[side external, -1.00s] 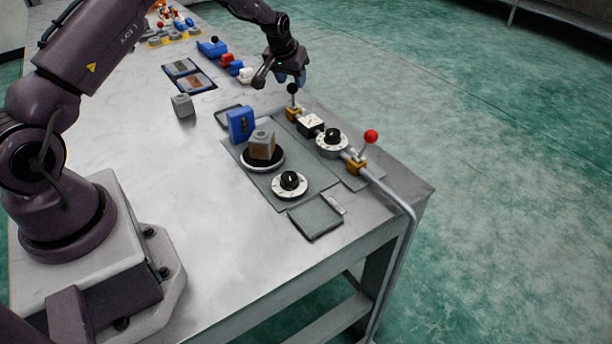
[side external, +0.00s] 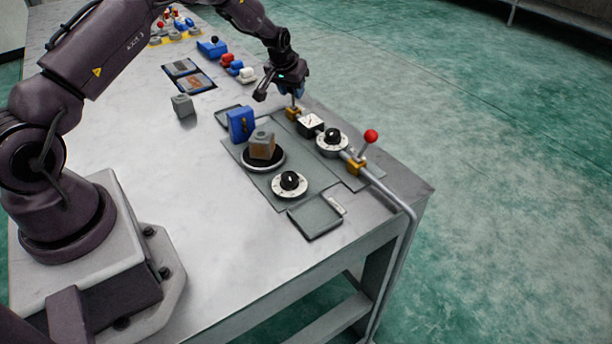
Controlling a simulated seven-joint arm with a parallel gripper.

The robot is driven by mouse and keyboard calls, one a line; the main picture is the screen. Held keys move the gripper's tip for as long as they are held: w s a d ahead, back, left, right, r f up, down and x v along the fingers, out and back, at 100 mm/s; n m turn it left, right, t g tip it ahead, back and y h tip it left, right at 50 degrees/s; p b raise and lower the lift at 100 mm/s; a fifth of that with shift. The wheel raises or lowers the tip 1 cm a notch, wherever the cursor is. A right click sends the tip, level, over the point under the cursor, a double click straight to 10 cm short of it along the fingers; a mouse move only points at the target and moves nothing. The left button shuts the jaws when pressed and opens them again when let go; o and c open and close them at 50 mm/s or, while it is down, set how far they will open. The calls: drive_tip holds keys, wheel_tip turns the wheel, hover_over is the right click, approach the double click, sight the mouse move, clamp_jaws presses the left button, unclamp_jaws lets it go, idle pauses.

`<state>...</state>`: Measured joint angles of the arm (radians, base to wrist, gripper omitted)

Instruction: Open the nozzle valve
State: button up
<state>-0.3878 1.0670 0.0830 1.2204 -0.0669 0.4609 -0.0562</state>
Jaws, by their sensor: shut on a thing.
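A pipe line along the right side of the table carries two brass valves. The far valve (side external: 293,113) has an upright lever; its black knob is hidden by my gripper. The near valve (side external: 356,167) has a lever with a red ball knob (side external: 371,136), tilted to the right. My gripper (side external: 296,91) is over the far valve, shut on the top of its lever. The pictures do not label which one is the nozzle valve.
Between the valves are a white gauge block (side external: 311,125) and a dial (side external: 331,142). Nearby are a blue block (side external: 241,124), a grey-brown block (side external: 262,146) on a round black plate, another dial (side external: 289,184) and an empty tray (side external: 315,217).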

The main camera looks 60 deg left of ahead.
drive_tip(key=shift+w+d+r, duration=0.1)
drive_tip(key=shift+w+r, duration=0.1)
drive_tip(key=shift+w, duration=0.45)
drive_tip(key=shift+w+r, duration=0.2)
drive_tip(key=shift+w, duration=0.45)
drive_tip(key=shift+w+d+r, duration=0.1)
drive_tip(key=shift+w+r, duration=0.1)
drive_tip(key=shift+w, duration=0.45)
drive_tip(key=o, duration=0.5)
drive_tip(key=shift+a, duration=0.1)
drive_tip(key=shift+s+f, duration=0.1)
wheel_tip(320, 180, up, 8)
drive_tip(key=shift+a, duration=0.1)
